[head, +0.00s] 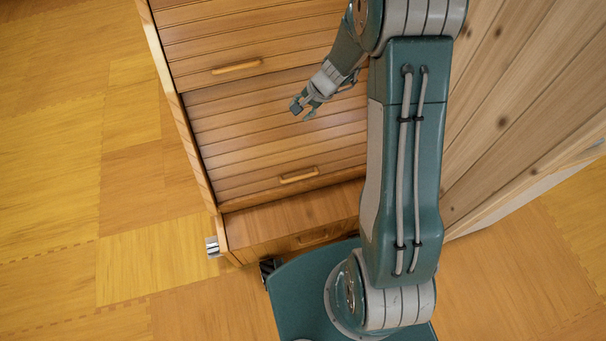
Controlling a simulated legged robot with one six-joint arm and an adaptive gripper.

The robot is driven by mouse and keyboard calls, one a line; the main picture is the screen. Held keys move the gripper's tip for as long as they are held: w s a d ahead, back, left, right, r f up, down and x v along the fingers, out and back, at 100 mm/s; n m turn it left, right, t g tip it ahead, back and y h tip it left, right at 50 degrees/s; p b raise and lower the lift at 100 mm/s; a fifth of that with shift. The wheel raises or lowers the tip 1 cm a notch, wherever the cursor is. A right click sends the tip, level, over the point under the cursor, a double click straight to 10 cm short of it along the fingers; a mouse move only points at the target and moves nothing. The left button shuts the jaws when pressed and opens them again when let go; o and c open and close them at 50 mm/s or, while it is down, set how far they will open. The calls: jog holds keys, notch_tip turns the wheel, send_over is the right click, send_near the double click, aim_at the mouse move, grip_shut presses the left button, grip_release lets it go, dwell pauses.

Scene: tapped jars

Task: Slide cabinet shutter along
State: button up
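The cabinet (212,162) is wooden and stands ahead of me, with two slatted shutters on its front. The upper shutter (200,35) has a wooden bar handle (237,67) near its lower edge. The lower shutter (240,152) has a similar handle (299,175) near its bottom. Both shutters appear to cover their openings. My gripper (302,112) is over the upper part of the lower shutter, between the two handles. Its fingers are spread and nothing is between them. I cannot tell whether it touches the slats. My arm hides the right side of both shutters.
A silvery metal piece (212,246) sticks out at the cabinet's lower left corner. A pale plank surface (525,90) lies to the right. The yellow wooden floor (70,180) at left is clear.

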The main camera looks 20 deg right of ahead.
notch_tip(320, 180, down, 14)
jog(key=d+m, duration=0.3)
jog(key=m, duration=0.4)
send_near(302, 176)
jog(key=shift+g, duration=0.4)
jog(key=x, duration=0.9)
jog(key=shift+w, duration=0.3)
jog(key=shift+c, duration=0.4)
grip_shut()
